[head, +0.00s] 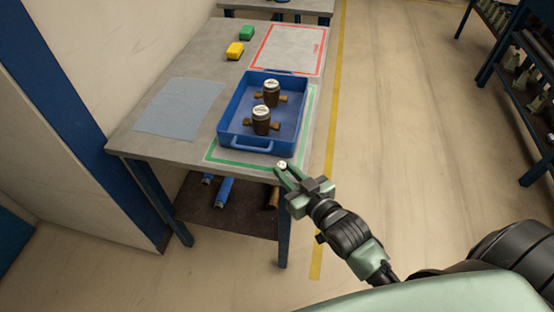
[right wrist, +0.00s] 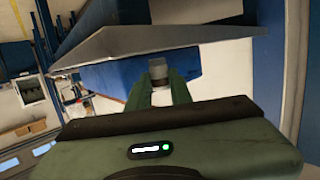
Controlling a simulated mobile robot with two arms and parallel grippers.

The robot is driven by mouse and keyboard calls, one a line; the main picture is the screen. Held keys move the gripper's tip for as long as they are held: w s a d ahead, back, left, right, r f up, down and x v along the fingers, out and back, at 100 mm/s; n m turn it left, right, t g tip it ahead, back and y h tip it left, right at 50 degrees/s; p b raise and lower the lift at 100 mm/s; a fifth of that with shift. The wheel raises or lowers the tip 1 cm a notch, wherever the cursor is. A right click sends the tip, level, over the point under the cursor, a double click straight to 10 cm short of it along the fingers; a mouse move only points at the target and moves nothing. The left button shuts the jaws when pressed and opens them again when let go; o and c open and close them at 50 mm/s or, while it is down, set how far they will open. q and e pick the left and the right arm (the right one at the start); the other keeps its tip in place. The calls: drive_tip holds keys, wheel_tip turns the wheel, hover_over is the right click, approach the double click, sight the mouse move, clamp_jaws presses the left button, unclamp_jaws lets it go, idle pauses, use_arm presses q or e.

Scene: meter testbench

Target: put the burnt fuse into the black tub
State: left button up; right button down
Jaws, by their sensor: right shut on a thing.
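My right gripper (head: 284,170) is shut on a small cylindrical fuse (head: 282,164), whose pale end shows between the fingertips. It holds the fuse at the near right corner of the workbench, just outside the green outline. In the right wrist view the fuse (right wrist: 157,69) stands between the two green fingers, grey with a darker top; burn marks are too small to tell. I see no black tub in either view. My left gripper is not in view.
Shelving stands at right. The floor between is clear.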

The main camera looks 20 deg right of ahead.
sight(284, 170)
drive_tip(key=x, duration=0.2)
drive_tip(key=r+x, duration=0.1)
drive_tip(key=x, duration=0.1)
drive_tip(key=shift+w, duration=0.25)
drive_tip(key=shift+s+f+p, duration=0.1)
drive_tip(key=shift+f+p, duration=0.25)
drive_tip(key=shift+f, duration=0.1)
drive_tip(key=shift+f, duration=0.1)
drive_tip(key=c, duration=1.6)
unclamp_jaws()
drive_tip(key=shift+o, duration=0.2)
drive_tip(key=shift+s, duration=0.2)
drive_tip(key=v, duration=1.1)
drive_tip(key=shift+s+r+b, duration=0.3)
drive_tip(key=shift+b, duration=0.15)
